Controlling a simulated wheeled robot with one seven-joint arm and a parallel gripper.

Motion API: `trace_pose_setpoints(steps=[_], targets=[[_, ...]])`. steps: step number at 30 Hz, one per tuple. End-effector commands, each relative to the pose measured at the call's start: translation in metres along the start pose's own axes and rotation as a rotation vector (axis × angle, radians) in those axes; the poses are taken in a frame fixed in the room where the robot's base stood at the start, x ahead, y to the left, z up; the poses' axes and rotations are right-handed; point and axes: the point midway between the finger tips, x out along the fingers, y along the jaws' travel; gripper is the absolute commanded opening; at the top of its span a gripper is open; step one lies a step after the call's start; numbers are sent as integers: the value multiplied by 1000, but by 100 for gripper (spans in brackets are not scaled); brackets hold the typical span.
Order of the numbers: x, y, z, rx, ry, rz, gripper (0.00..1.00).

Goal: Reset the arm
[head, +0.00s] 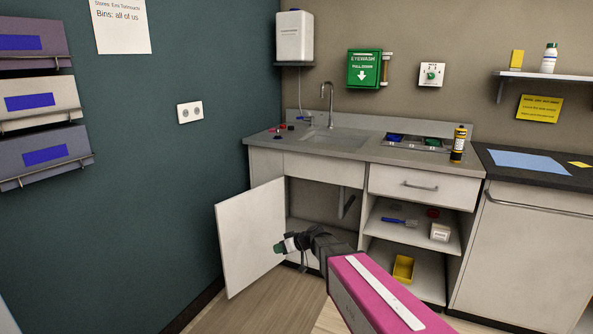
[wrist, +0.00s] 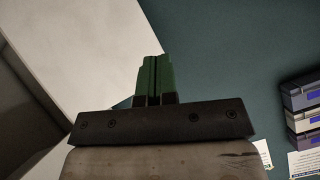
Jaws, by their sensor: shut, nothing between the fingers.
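My gripper (head: 279,247) has green fingertips and reaches out at the end of my pink arm in the head view. It is in front of the open cabinet under the sink, near the inner face of the swung-out cabinet door (head: 250,238). In the wrist view my gripper (wrist: 153,80) shows its two green fingers pressed together with nothing between them. The pale door (wrist: 85,50) fills the left of that view. I cannot tell whether the fingers touch the door.
Open shelves (head: 425,242) to the right hold a blue-handled brush, a white box and a yellow bin (head: 403,268). Wall bins (head: 42,103) hang at left. Floor left of the door is clear.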

Motion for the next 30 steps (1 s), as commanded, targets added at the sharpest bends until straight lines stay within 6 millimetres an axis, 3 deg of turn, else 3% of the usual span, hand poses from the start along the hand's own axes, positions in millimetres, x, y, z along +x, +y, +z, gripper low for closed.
trace_pose_setpoints(steps=[1, 9, 15, 21, 30], targets=[[-20, -4, 22, 56, -73, 25, 0], [-115, -2, 124, 405, -451, 284, 0], [-190, -2, 182, 642, -640, 571, 0], [-233, -2, 208, 761, -710, 763, 0], [-240, -1, 211, 782, -719, 798, 0]])
